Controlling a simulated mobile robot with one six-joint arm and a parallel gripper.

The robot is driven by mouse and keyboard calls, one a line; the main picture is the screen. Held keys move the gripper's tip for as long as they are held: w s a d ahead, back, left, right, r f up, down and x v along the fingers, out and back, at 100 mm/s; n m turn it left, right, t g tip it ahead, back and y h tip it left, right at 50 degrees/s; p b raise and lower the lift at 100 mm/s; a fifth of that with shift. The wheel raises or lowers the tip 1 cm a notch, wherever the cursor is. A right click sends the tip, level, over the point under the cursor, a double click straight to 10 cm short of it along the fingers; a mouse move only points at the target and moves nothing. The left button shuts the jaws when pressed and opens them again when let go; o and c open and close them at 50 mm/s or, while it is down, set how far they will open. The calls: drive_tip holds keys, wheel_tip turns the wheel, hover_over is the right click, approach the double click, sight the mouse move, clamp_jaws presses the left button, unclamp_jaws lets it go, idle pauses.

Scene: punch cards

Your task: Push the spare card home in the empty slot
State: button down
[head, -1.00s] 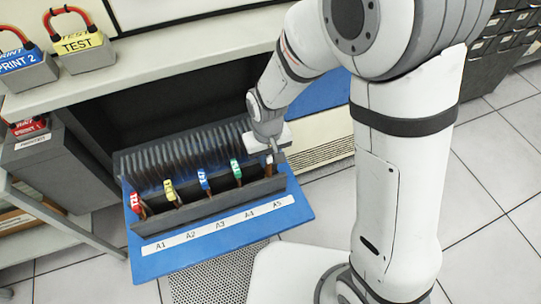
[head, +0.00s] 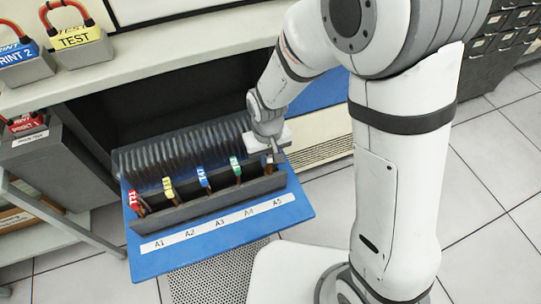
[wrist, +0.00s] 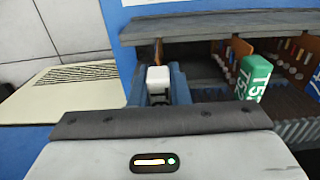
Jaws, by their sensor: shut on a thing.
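The spare card, with a white tab (wrist: 158,78), is between the fingers of my gripper (wrist: 158,92) in the wrist view. My gripper (head: 270,156) is shut on it at the right end of the card rack (head: 215,204), above the A5 label. The card's brown edge shows just past the tab at the rack's wall. The fingers and rack hide its lower part, so I cannot tell how deep it sits. Red (head: 134,199), yellow (head: 168,188), blue (head: 203,178) and green (head: 236,167) tabbed cards stand in the rack to the left.
The rack sits on a blue tray (head: 160,267) with a label strip reading A1 to A5. In the wrist view, the green-tabbed card (wrist: 252,76) stands close to the right of my fingers. A shelf edge (head: 180,58) runs above and behind the rack.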

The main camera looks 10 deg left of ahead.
drive_tip(key=shift+f, duration=0.25)
drive_tip(key=c, duration=1.3)
unclamp_jaws()
drive_tip(key=shift+r, duration=0.15)
wheel_tip(320, 180, up, 8)
drive_tip(key=shift+f+p, duration=0.25)
drive_tip(key=shift+p, duration=0.35)
drive_tip(key=shift+w+d+r, duration=0.1)
drive_tip(key=shift+d+r, duration=0.1)
drive_tip(key=shift+r, duration=0.15)
drive_tip(key=s+d+r+m+t+p, duration=0.1)
drive_tip(key=s+d+r+m+p, duration=0.1)
drive_tip(key=d+r, duration=0.5)
drive_tip(key=s+d+r+m+p, duration=0.2)
drive_tip(key=d+r+p, duration=0.3)
drive_tip(key=d+r, duration=0.3)
drive_tip(key=s+d+r+m+t+p, duration=0.1)
drive_tip(key=s+d+r+m+p, duration=0.1)
drive_tip(key=d+r, duration=0.6)
drive_tip(key=shift+s+d+r+t+p, duration=0.15)
drive_tip(key=shift+s+r+t+p, duration=0.2)
drive_tip(key=shift+s+p, duration=0.6)
